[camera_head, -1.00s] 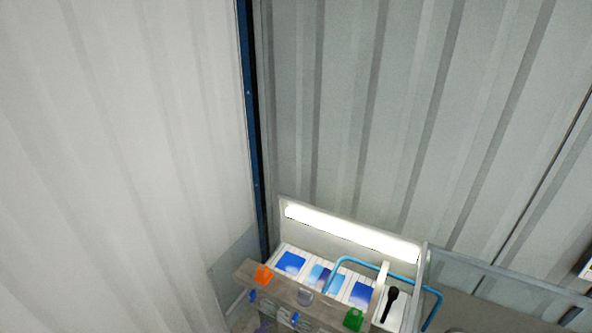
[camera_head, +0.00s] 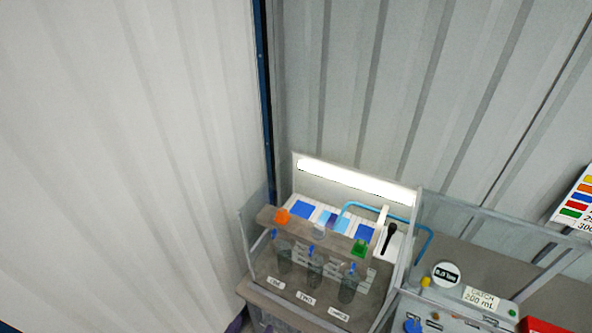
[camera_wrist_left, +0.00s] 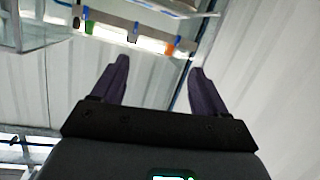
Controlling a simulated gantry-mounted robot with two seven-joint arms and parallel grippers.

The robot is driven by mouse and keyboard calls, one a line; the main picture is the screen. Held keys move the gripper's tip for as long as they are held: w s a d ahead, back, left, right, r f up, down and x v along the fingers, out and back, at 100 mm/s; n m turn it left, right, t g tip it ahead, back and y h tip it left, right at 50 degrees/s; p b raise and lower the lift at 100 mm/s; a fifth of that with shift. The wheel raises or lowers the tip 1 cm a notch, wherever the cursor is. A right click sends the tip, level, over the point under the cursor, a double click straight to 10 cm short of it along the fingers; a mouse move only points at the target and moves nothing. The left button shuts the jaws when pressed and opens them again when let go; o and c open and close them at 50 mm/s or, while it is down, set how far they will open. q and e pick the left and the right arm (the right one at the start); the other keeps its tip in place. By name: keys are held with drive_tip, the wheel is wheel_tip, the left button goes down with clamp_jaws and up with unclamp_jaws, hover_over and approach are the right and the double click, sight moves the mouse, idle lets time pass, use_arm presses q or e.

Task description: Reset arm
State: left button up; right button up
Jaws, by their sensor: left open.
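My left gripper (camera_wrist_left: 161,66) is open in the left wrist view, with its two dark purple fingers spread apart and nothing between them. In the head view only a small purple part of it (camera_head: 236,325) shows at the bottom edge, in front of the pump bench's left corner. The clear-walled pump station (camera_head: 252,240) stands ahead, with several dark bottles (camera_head: 315,270) on its labelled front ledge. In the left wrist view its shelf shows upside down beyond the fingers, with an orange piece (camera_wrist_left: 170,45) and a green piece (camera_wrist_left: 89,27). My right gripper is not in view.
A white corrugated wall (camera_head: 120,150) fills the left side. A lit lamp bar (camera_head: 355,182) runs along the station's back. To the right are a control panel with a round dial (camera_head: 446,274), a "200 mL" label (camera_head: 481,298) and a red block (camera_head: 540,326).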

use_arm(q)
drive_tip(key=s+a+f+g+y+p, duration=0.1)
drive_tip(key=s+a+g+y, duration=0.1)
drive_tip(key=s+a+g, duration=0.3)
drive_tip(key=s+a+g+y+p, duration=0.1)
drive_tip(key=s+a+g+y, duration=0.2)
drive_tip(key=s, duration=0.8)
drive_tip(key=a+g, duration=0.2)
drive_tip(key=a, duration=0.1)
drive_tip(key=shift+a+f, duration=0.2)
drive_tip(key=shift+f, duration=0.2)
